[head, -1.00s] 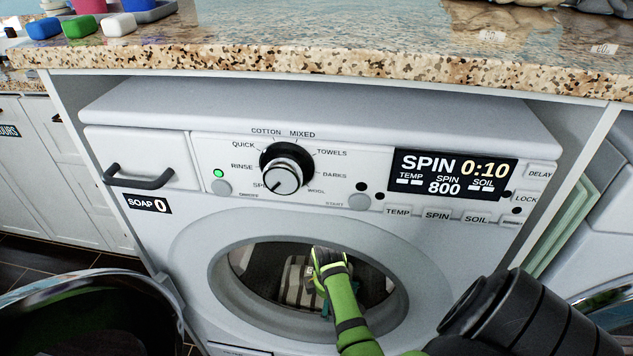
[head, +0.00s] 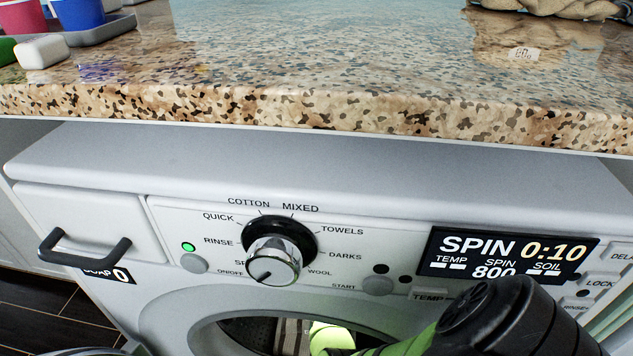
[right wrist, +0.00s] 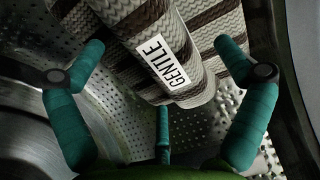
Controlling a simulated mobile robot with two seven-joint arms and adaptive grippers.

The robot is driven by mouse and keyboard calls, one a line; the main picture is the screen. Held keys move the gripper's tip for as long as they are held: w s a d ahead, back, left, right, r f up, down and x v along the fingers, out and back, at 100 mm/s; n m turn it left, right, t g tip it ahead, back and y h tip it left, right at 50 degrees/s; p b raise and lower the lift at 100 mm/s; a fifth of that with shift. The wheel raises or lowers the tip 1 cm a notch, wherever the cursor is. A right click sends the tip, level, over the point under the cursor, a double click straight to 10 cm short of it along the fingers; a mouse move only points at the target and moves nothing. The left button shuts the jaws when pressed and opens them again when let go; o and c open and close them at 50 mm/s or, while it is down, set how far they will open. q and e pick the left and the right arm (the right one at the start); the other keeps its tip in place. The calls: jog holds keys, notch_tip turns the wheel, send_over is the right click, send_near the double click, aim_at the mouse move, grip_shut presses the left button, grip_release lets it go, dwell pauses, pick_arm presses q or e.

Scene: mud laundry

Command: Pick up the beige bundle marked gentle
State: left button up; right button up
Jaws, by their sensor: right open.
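The bundle marked GENTLE (right wrist: 172,62) is beige with dark brown stripes and a white label. It lies inside the washer drum, and its striped cloth also shows through the door opening in the head view (head: 291,338). My right gripper (right wrist: 162,50) is inside the drum, open and empty. Its teal fingers are spread on both sides of the bundle's near end, with a third finger below. I cannot tell whether any finger touches the cloth. In the head view my right arm covers part of the opening. My left gripper is out of view.
The washer's round door rim (head: 205,330) surrounds my right arm, and perforated drum wall (right wrist: 120,110) lies close by. A speckled counter (head: 330,75) sits above the washer. It carries a beige cloth pile (head: 550,7), a white block (head: 42,51) and cups.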

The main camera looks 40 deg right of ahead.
jog(key=f+b, duration=0.1)
jog(key=f, duration=0.2)
jog(key=shift+d+f, duration=0.15)
jog(key=shift+d, duration=0.05)
jog(key=shift+f, duration=0.2)
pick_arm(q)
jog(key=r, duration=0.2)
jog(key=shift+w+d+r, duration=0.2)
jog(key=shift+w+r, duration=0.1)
pick_arm(e)
jog(key=shift+r, duration=0.1)
jog(key=c, duration=1.6)
